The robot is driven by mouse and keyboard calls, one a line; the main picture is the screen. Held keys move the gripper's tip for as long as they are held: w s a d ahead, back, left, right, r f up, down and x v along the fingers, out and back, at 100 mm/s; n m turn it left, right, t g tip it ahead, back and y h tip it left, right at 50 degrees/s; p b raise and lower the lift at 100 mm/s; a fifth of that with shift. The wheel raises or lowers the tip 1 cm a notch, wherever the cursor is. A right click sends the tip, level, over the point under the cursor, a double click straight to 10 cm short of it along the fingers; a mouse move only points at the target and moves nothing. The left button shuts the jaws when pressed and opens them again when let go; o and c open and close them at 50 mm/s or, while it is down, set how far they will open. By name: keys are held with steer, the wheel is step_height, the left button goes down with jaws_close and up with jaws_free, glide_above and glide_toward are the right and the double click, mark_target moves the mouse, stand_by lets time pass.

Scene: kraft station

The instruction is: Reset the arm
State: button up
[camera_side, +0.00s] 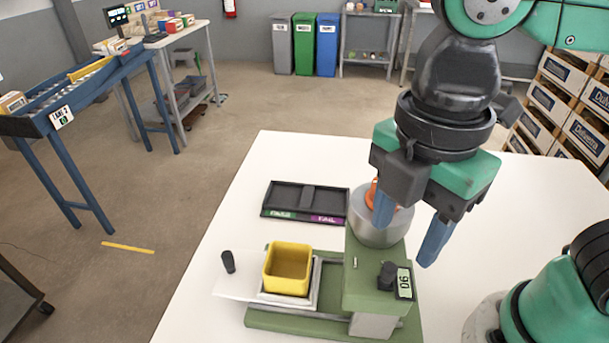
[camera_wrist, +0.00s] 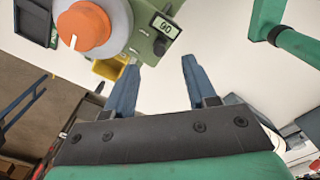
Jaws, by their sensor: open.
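My gripper (camera_side: 408,228) is above the white table, next to the green machine (camera_side: 372,285). Its two blue fingers are apart, with nothing between them. In the wrist view the fingers of my gripper (camera_wrist: 157,82) also show apart over bare white table. The machine has a silver drum with an orange knob (camera_wrist: 85,26) on top; in the side view a finger partly hides the knob. A small display (camera_side: 404,283) on the machine is lit. A yellow square cup (camera_side: 287,268) sits on the machine's plate at the left.
A black two-part tray (camera_side: 304,202) with green and purple labels lies behind the machine. The white table (camera_side: 240,215) is bare at its left and back. A blue conveyor (camera_side: 70,95), bins and stacked boxes (camera_side: 560,100) stand beyond the table.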

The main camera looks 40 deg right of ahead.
steer(key=shift+w+m, duration=0.3)
steer(key=shift+w, duration=0.1)
steer(key=w+d+m+t+y, duration=0.2)
steer(key=w+m+t+y, duration=0.15)
steer(key=w+m, duration=0.45)
steer(key=w+d+f+m+t+h, duration=0.2)
steer(key=d+f+m, duration=0.3)
steer(key=d+m, duration=0.4)
steer(key=shift+w+d+f+t+h, duration=0.2)
steer(key=shift+d+f+t+h, duration=0.15)
steer(key=shift+d+t+h, duration=0.6)
